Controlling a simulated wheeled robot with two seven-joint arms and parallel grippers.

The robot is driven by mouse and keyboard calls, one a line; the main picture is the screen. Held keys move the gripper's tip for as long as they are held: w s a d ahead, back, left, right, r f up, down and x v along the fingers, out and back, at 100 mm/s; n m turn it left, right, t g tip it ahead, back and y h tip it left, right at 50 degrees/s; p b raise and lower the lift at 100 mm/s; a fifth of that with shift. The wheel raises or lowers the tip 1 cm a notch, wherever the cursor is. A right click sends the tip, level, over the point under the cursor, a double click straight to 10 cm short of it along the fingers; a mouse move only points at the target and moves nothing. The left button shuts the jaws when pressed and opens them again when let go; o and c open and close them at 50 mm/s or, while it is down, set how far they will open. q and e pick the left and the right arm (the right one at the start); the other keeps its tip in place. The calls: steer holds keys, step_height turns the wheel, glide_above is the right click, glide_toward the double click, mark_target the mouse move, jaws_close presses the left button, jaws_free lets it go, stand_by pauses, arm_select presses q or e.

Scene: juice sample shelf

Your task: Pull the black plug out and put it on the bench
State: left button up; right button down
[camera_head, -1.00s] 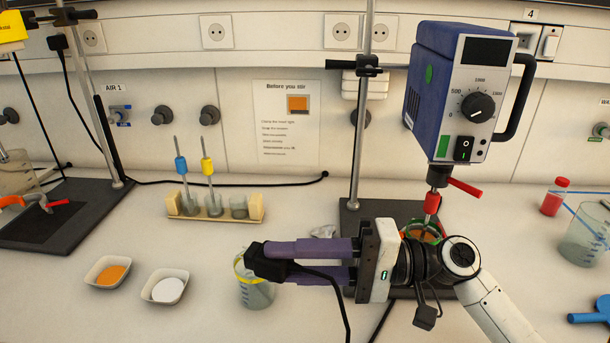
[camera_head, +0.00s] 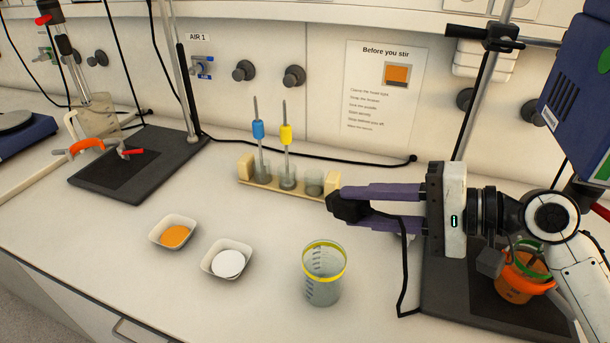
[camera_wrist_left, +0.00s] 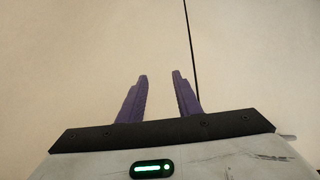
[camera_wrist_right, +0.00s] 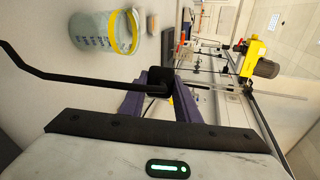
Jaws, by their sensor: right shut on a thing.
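The black plug (camera_head: 345,206) is out of any socket and sits between the purple fingers of my right gripper (camera_head: 366,206). The gripper is shut on it and holds it over the bench (camera_head: 120,270), behind the beaker with the yellow rim in the head view. The plug's black cable (camera_head: 406,265) runs back past the gripper and hangs down. The plug also shows in the right wrist view (camera_wrist_right: 161,77). My left gripper (camera_wrist_left: 159,76) shows only in the left wrist view, fingers apart and empty, facing a plain pale surface.
The yellow-rimmed beaker (camera_head: 324,285) stands just in front of the plug. A wooden rack (camera_head: 246,170) with glass vessels stands behind. Two white dishes (camera_head: 163,243) (camera_head: 212,268) are at left. A stirrer stand base (camera_head: 450,300) is at right. Bare bench lies between dishes and beaker.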

steer(key=w+a+f+m+h+p, duration=0.1)
steer(key=w+a+f+m+h, duration=0.15)
steer(key=w+a, duration=0.8)
steer(key=shift+g, duration=0.4)
steer(key=f+b, duration=0.1)
steer(key=f, duration=0.1)
steer(key=d+f+b, duration=0.1)
steer(key=f, duration=0.1)
steer(key=w+f+b, duration=0.1)
steer(key=f, duration=0.1)
steer(key=shift+w+d+f+b, duration=0.1)
steer(key=shift+d+f+b, duration=0.1)
steer(key=shift+d+b, duration=0.1)
steer(key=shift+f+b, duration=0.3)
steer(key=shift+b, duration=0.2)
steer(key=c, duration=1.3)
jaws_free()
steer(key=shift+o, duration=0.2)
steer(key=v, duration=1)
steer(key=shift+r, duration=0.2)
